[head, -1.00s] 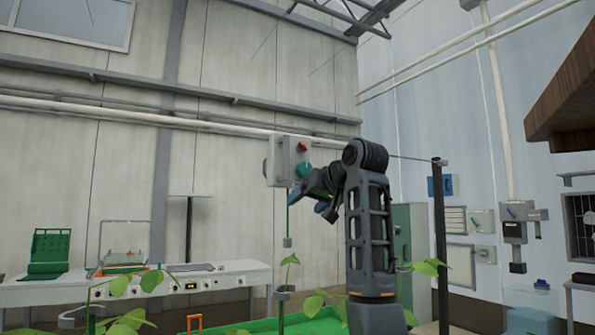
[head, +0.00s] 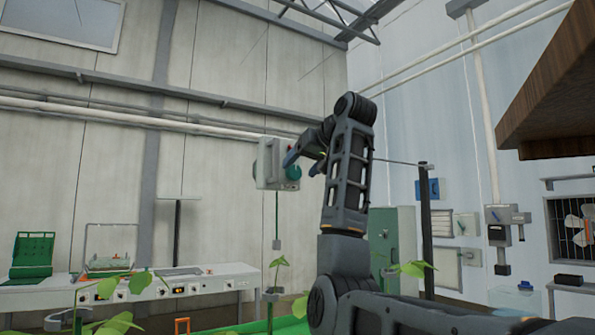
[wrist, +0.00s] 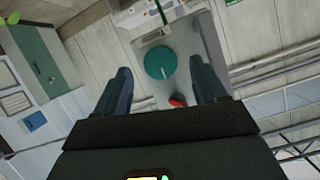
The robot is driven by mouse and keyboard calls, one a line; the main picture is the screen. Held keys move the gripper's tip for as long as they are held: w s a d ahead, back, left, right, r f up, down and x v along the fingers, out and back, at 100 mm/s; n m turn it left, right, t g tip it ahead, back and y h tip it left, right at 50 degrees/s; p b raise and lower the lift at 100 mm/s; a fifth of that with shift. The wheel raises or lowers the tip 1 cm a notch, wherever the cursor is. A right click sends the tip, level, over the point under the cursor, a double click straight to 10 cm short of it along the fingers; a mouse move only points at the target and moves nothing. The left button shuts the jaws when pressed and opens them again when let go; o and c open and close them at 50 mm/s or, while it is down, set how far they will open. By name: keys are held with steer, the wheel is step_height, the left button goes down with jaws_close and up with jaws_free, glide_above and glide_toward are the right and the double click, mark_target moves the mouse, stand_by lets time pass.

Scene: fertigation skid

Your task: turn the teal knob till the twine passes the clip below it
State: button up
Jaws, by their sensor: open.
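The teal knob (head: 294,172) is on the front of a pale grey box (head: 266,165) high on the head view's left-centre. In the wrist view the round knob (wrist: 160,64), with a pale mark on its face, lies ahead between my fingers. My gripper (head: 304,160) is open and empty at the box; the wrist view shows its fingers (wrist: 163,82) apart, with no clear contact on the knob. Green twine (head: 277,215) hangs from the box to a small grey block (head: 277,244). A grey ring-like piece (head: 270,296) sits lower, by a plant; I cannot tell which is the clip.
A red button (wrist: 178,100) sits on the box close to the knob. A white bench (head: 220,280) stands at the left and a dark post (head: 426,230) at the right. Leafy plants (head: 120,322) stand in front.

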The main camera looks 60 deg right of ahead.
mark_target(294, 172)
steer(key=shift+x, duration=1.3)
steer(key=shift+c, duration=0.2)
steer(key=c, duration=1)
